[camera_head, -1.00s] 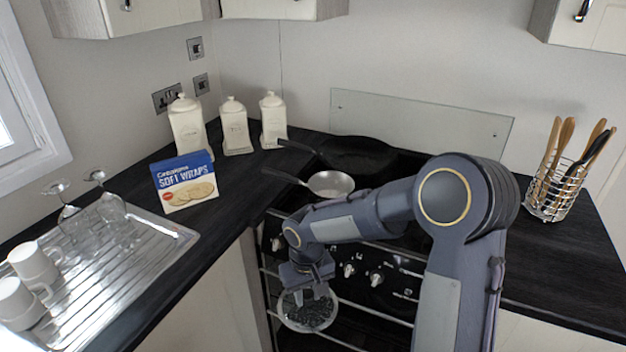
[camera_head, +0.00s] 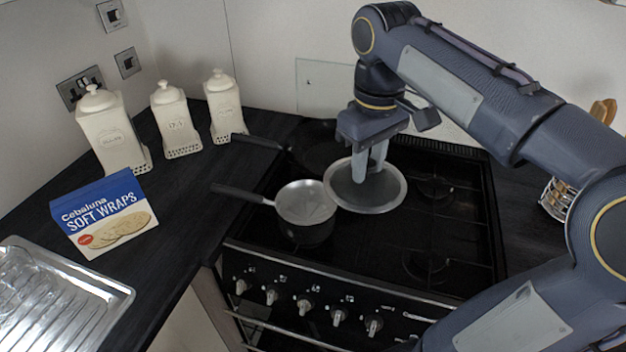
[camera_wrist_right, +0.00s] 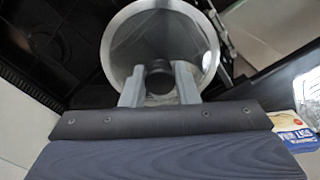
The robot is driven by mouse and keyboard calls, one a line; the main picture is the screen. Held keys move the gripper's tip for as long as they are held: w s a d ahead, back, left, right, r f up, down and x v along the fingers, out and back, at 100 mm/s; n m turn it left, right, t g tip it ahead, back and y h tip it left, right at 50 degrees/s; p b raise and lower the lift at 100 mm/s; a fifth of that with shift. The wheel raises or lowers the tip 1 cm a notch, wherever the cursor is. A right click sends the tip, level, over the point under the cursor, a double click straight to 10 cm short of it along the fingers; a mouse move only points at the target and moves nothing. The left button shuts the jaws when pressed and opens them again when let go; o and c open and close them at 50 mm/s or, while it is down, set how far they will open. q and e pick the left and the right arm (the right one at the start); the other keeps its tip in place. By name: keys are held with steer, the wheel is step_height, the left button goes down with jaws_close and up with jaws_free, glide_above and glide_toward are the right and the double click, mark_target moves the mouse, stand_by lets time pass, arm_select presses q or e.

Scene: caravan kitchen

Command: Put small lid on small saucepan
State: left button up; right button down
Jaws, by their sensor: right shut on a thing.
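The small saucepan (camera_head: 306,203) stands on the left front of the black hob, its dark handle pointing left. The small lid (camera_head: 392,198) is a round grey disc with a bright rim. My right gripper (camera_head: 374,172) is shut on the lid by its knob and holds it above the hob, just right of the saucepan. The lid's left edge comes close to the pan's right rim in the head view. In the right wrist view the lid (camera_wrist_right: 125,50) fills the middle, with the gripper (camera_wrist_right: 160,88) fingers on either side of its dark knob. My left gripper is out of view.
A dark frying pan (camera_head: 318,152) stands at the back left of the hob, partly behind my right gripper. Soft wraps box (camera_head: 104,214) and white canisters (camera_head: 172,120) stand on the left counter. The hob's right side (camera_head: 455,235) is clear.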

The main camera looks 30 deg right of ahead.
steer(key=w+a+f+p, duration=0.1)
steer(key=w+a+f, duration=0.3)
steer(key=w+f, duration=0.8)
steer(key=shift+w+a+f+p, duration=0.2)
steer(key=shift+w+f+p, duration=0.1)
steer(key=shift+w+p, duration=0.15)
steer(key=shift+f, duration=0.3)
steer(key=c, duration=1.1)
jaws_free()
